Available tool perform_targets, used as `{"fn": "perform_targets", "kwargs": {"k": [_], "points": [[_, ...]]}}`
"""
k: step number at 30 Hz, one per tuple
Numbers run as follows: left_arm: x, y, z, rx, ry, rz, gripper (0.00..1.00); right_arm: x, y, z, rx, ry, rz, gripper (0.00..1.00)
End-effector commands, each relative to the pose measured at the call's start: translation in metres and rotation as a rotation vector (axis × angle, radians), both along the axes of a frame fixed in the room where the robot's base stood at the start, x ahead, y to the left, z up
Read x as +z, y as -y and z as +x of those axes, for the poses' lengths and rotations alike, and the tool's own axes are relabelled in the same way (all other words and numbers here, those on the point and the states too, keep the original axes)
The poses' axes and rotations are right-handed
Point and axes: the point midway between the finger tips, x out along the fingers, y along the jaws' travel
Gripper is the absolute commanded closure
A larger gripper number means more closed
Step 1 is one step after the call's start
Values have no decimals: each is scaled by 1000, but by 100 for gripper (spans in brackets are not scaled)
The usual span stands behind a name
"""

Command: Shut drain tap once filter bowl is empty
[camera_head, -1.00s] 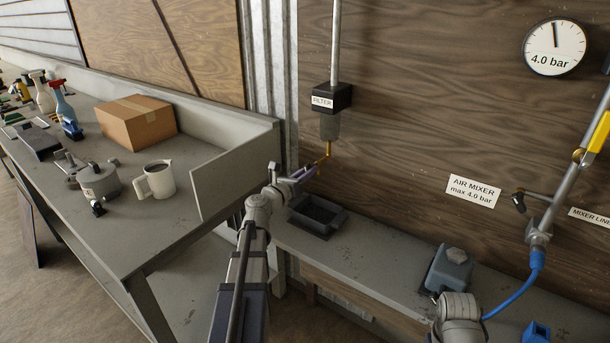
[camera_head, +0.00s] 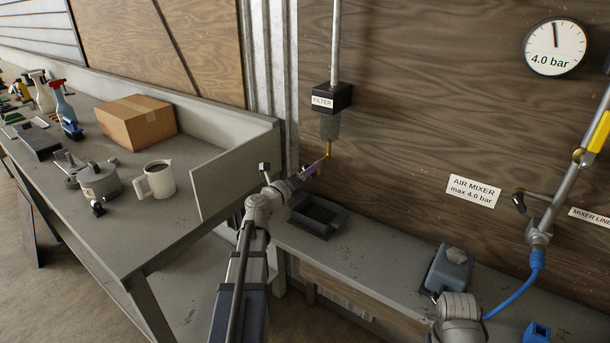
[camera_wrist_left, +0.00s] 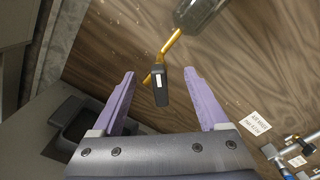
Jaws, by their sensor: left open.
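The filter (camera_head: 341,97) hangs on a pipe at the wooden wall, with a grey see-through bowl (camera_head: 330,127) below it. The bowl's end also shows in the left wrist view (camera_wrist_left: 198,12); I cannot tell whether liquid is inside. A brass drain tap (camera_head: 328,150) comes down from the bowl. My left gripper (camera_wrist_left: 159,73) is open and holds nothing. My right gripper is not in view; only part of that arm shows.
A dark open tray (camera_head: 318,215) sits on the low bench below the tap. The left workbench holds a mug (camera_head: 155,180), a metal pot (camera_head: 100,181) and a cardboard box (camera_head: 136,122). A blue hose (camera_head: 515,295) runs at lower right.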

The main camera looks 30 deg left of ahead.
Motion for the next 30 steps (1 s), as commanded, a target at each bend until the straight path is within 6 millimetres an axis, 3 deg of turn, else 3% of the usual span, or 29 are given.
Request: {"fn": "perform_targets", "kwargs": {"k": [6,17,30], "points": [[0,0,0,0,0,0,0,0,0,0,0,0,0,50],[0,0,-6,0,0,0,0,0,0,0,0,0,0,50],[0,-3,-46,1,0,0,0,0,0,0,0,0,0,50]]}}
